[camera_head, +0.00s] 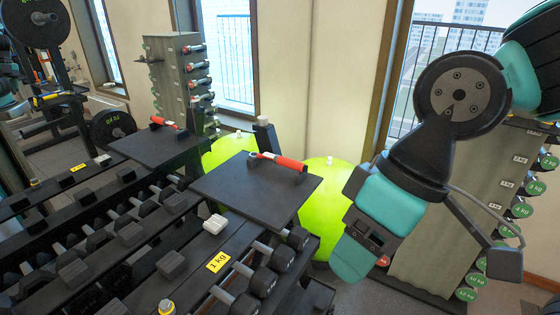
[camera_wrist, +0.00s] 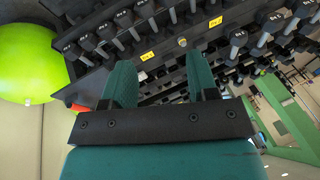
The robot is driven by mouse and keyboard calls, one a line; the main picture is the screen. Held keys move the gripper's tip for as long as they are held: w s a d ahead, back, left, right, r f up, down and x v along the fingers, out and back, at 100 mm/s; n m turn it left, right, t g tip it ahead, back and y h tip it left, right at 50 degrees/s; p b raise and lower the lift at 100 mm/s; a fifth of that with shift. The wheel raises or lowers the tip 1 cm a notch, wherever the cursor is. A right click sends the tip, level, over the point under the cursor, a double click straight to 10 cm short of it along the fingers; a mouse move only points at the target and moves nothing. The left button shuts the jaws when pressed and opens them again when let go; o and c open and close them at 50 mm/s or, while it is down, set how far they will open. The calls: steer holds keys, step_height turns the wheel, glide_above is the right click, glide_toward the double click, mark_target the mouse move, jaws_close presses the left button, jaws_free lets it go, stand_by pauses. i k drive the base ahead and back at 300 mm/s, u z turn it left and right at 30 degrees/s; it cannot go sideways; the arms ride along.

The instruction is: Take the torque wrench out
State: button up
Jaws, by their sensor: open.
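The torque wrench (camera_head: 280,162), as far as I can tell, is the red bar with a pale band. It lies between two small black holders on a dark square platform (camera_head: 250,192). My gripper (camera_head: 350,260) hangs to the right of the platform, apart from the wrench. In the wrist view its two teal fingers are spread with nothing between them (camera_wrist: 161,75). A bit of red (camera_wrist: 80,107) shows beside the left finger there, mostly hidden; I cannot tell if it is the wrench.
A dumbbell rack (camera_head: 200,265) stands below and left of the platform, with a small white block (camera_head: 215,224) on it. Green exercise balls (camera_head: 328,200) sit behind. Another rack (camera_head: 440,240) stands at right. A similar platform at left looks like a mirror reflection.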

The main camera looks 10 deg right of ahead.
mark_target(299, 166)
steer(key=u, duration=0.5)
steer(key=k, duration=1.25)
steer(key=u, duration=0.05)
steer(key=i, duration=0.4)
steer(key=z, duration=0.55)
steer(key=i, duration=1.45)
steer(key=u, duration=1.05)
steer(key=i, duration=0.3)
steer(key=u, duration=0.3)
